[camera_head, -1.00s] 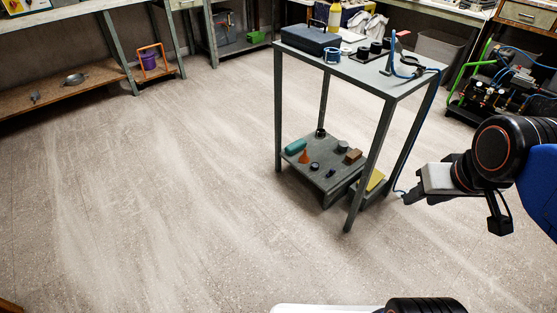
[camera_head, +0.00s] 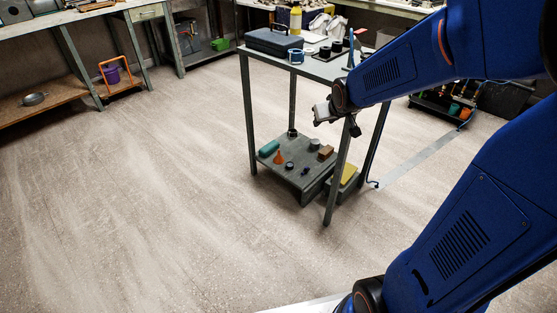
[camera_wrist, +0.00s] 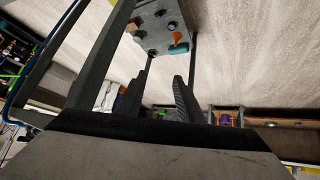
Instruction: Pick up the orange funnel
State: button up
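The orange funnel (camera_head: 279,157) stands on the lower shelf (camera_head: 309,182) of the grey table, beside a teal cylinder (camera_head: 269,148). In the wrist view the funnel (camera_wrist: 178,38) shows beyond my fingers, next to the teal cylinder (camera_wrist: 178,49). My gripper (camera_head: 320,113) is in the air near the table, above shelf height and to the right of the funnel in the head view. In the wrist view my two fingers (camera_wrist: 163,76) stand apart with nothing between them.
The table top (camera_head: 316,68) overhangs the shelf and carries a dark case (camera_head: 273,41) and black cups. A front table leg (camera_head: 339,180) stands near my gripper. Other small items and a yellow thing (camera_head: 348,173) sit low down. The floor to the left is clear.

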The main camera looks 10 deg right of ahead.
jog(key=w+f+t, duration=0.1)
jog(key=w+f, duration=0.8)
jog(key=w, duration=0.3)
jog(key=n+t+y, duration=0.2)
jog(key=t+y, duration=0.2)
send_over(279, 152)
jog(key=s+d, duration=0.4)
jog(key=s, duration=1.1)
notch_tip(279, 152, down, 32)
jog(key=x, duration=1.7)
jog(key=shift+w+d, duration=0.1)
jog(key=shift+w, duration=0.15)
grip_shut()
